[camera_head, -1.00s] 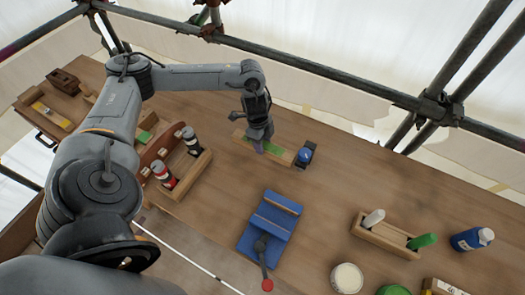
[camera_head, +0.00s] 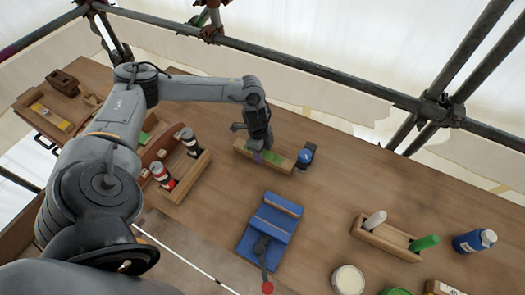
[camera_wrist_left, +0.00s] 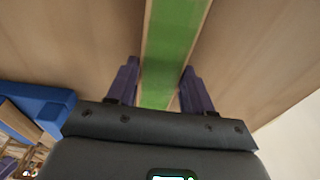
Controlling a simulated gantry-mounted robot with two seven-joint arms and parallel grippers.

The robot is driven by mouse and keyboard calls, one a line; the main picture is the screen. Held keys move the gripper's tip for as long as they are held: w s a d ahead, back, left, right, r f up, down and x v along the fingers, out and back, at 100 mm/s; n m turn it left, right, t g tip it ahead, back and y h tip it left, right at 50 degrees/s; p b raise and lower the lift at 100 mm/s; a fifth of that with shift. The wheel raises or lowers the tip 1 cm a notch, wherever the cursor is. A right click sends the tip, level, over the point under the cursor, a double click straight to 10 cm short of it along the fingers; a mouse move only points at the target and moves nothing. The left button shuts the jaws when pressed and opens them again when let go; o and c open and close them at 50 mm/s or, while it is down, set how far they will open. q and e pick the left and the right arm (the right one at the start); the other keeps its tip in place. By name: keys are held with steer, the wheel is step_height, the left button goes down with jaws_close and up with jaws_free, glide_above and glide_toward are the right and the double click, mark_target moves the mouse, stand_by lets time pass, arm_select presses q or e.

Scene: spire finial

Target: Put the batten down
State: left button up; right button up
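The batten (camera_head: 279,161) is a light wooden strip with a green band along its top. It lies lengthwise over the back middle of the bench. My left gripper (camera_head: 257,156) comes down on it from above, left of its middle. In the left wrist view the green-topped batten (camera_wrist_left: 173,45) runs between the two purple fingers of the left gripper (camera_wrist_left: 160,80), one close along each side. The gripper looks shut on it. I cannot tell whether the batten's underside touches the bench. My right gripper is not in view.
A small dark block with a blue knob (camera_head: 305,156) is by the batten's right end. A blue fixture (camera_head: 253,241) with a red-tipped lever stands in front.

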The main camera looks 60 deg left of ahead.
arm_select(q)
steer(key=o, duration=0.3)
steer(key=shift+o, duration=0.2)
steer(key=shift+r, duration=0.1)
step_height(320, 180, up, 12)
steer(key=a+p, duration=0.1)
steer(key=shift+s+p, duration=0.35)
steer(key=shift+s, duration=0.05)
